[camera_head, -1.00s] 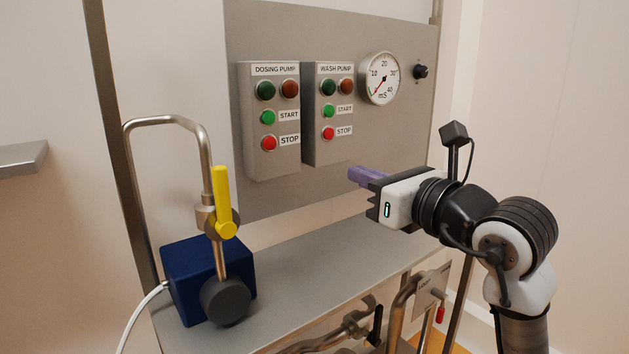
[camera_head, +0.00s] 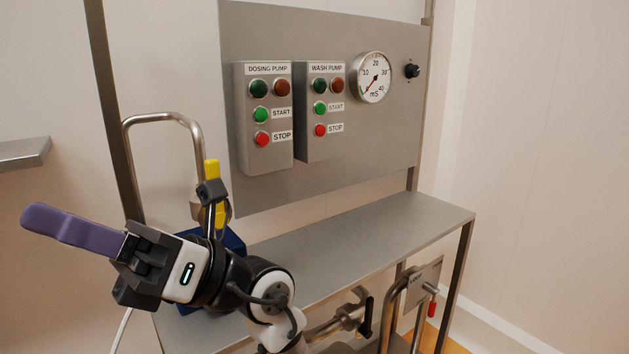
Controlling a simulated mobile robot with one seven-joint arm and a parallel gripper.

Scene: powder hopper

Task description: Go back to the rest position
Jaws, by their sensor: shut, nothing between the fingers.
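My gripper (camera_head: 48,222) is at the lower left of the head view, its purple fingers pointing left. The fingers are shut together with nothing between them. It is in front of the steel bench and well away from the control panel (camera_head: 355,160). My arm covers most of the blue pump box (camera_head: 232,243) and part of the yellow-handled valve (camera_head: 212,170) behind it.
The dosing pump box (camera_head: 267,150) and wash pump box (camera_head: 310,140) are on the panel, with a dial gauge (camera_head: 373,78) and a black knob (camera_head: 412,71). The bench top (camera_head: 370,232) is bare on the right. Pipes and a valve (camera_head: 352,312) are below. A grey ledge (camera_head: 22,153) is at far left.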

